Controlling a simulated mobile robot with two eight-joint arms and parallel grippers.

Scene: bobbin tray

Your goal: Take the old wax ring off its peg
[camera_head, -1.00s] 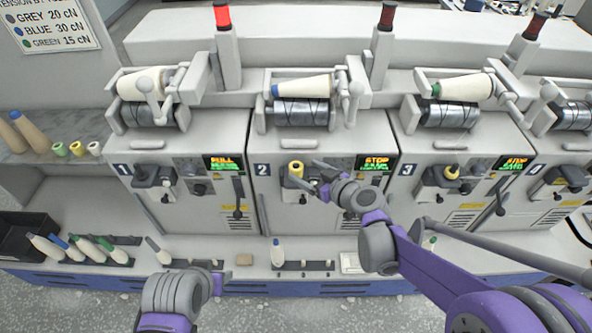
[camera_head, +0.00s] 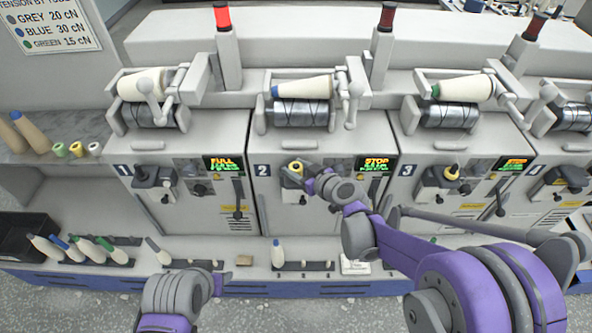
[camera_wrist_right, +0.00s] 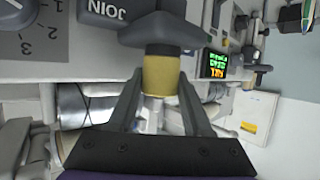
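The old wax ring (camera_head: 295,167) is a small yellow ring on the peg at the front of unit 2. In the right wrist view the ring (camera_wrist_right: 161,80) is a yellow cylinder below a dark cap, in line between my finger ends. My right gripper (camera_head: 298,178) is at the peg, one finger on each side of the ring; it fills the right wrist view's lower middle (camera_wrist_right: 161,75). Whether the fingers touch the ring is unclear. My left gripper (camera_head: 218,281) is low at the front, away from the ring, its fingers hard to make out.
Unit 3 has a similar yellow ring (camera_head: 452,172). Several bobbins (camera_head: 84,248) lie at the lower left, and one bobbin (camera_head: 277,253) stands on the front ledge.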

